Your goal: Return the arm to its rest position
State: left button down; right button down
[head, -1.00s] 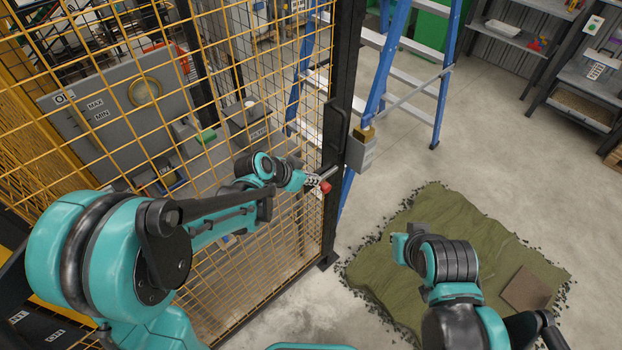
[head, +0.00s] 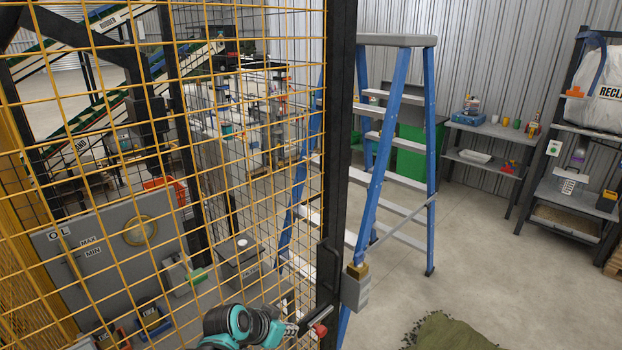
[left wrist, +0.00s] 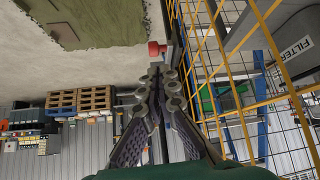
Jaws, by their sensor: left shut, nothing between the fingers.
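My left gripper (head: 300,328) is at the bottom of the head view, beside the dark post of the yellow mesh fence (head: 253,130). Its fingers also show in the left wrist view (left wrist: 161,78), drawn together with nothing between them. A red knob (head: 320,330) on the post is close to the fingertips. It shows just beyond them in the left wrist view (left wrist: 155,48); I cannot tell whether they touch. Only the wrist end of my left arm shows in the head view. My right gripper is not in view.
A grey box with a brass padlock (head: 356,288) hangs on the post. A blue stepladder (head: 383,165) stands behind it. Shelves (head: 570,185) line the right wall. A green tarp (head: 447,333) lies at the bottom.

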pick_arm(q)
jog(key=s+a+n+y+b, duration=0.1)
jog(key=s+a+n+y, duration=0.1)
jog(key=s+a, duration=0.4)
jog(key=s+a+n+y+b, duration=0.1)
jog(key=s+a+n+y, duration=0.2)
jog(key=s, duration=0.8)
jog(key=a+n, duration=0.2)
jog(key=a, duration=0.1)
jog(key=shift+s+a+f+t+b, duration=0.2)
jog(key=shift+a+t+b, duration=0.1)
jog(key=shift+b, duration=0.1)
jog(key=shift+d, duration=0.1)
